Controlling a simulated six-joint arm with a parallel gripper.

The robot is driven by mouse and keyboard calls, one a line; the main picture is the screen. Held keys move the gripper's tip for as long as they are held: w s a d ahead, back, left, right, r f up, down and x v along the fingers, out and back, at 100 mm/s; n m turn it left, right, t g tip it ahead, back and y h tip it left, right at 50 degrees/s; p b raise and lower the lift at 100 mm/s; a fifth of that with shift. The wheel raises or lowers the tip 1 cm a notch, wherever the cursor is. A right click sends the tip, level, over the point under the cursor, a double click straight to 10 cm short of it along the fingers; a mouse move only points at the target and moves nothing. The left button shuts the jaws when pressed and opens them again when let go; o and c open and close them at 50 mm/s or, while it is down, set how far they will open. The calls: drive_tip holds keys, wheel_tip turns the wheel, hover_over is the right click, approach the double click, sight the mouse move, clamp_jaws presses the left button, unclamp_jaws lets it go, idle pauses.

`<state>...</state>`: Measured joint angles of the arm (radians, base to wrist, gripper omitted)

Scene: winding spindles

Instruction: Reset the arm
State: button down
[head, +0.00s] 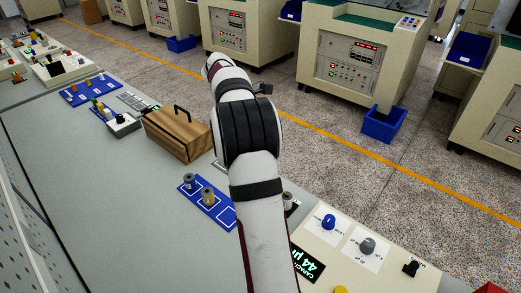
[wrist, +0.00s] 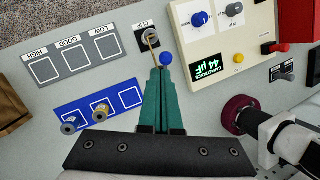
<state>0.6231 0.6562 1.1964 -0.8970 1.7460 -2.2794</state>
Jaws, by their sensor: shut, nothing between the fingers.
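My gripper (wrist: 158,72) shows in the wrist view as two green fingers pressed together, shut and empty. Its tips are close to the post marked CLIP (wrist: 149,38), from which a thin tan rod reaches toward them. A small blue ball (wrist: 166,58) shows right beside the tips; I cannot tell whether it touches them. In the head view my arm hides the gripper. A blue tray (wrist: 97,103) with marked squares holds two spindles, one at its left end (wrist: 70,125) and one beside it (wrist: 101,113). The tray also shows in the head view (head: 223,213).
A grey board (wrist: 86,57) marked HIGH, GOOD and LOW has empty squares. A cream meter (wrist: 215,45) reads 44 µF. A wooden box (head: 177,134) with a black handle stands on the bench. The bench's near left (head: 130,215) is clear. Machines stand beyond the bench.

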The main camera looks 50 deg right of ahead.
drive_tip(key=shift+w+r, duration=0.1)
drive_tip(key=shift+r, duration=0.25)
drive_tip(key=s+a+r+m+t+y, duration=0.1)
drive_tip(key=a+r+m, duration=0.15)
drive_tip(key=a, duration=0.65)
drive_tip(key=s+a+r+m+t, duration=0.15)
drive_tip(key=a+m, duration=0.25)
drive_tip(key=a, duration=0.5)
drive_tip(key=s+a+f+m+t+y, duration=0.1)
drive_tip(key=s+a+f+m+y, duration=0.2)
drive_tip(key=s+a+m, duration=0.9)
drive_tip(key=s+a+f, duration=0.2)
drive_tip(key=s+a, duration=0.3)
drive_tip(key=a, duration=0.1)
drive_tip(key=shift+m, duration=0.35)
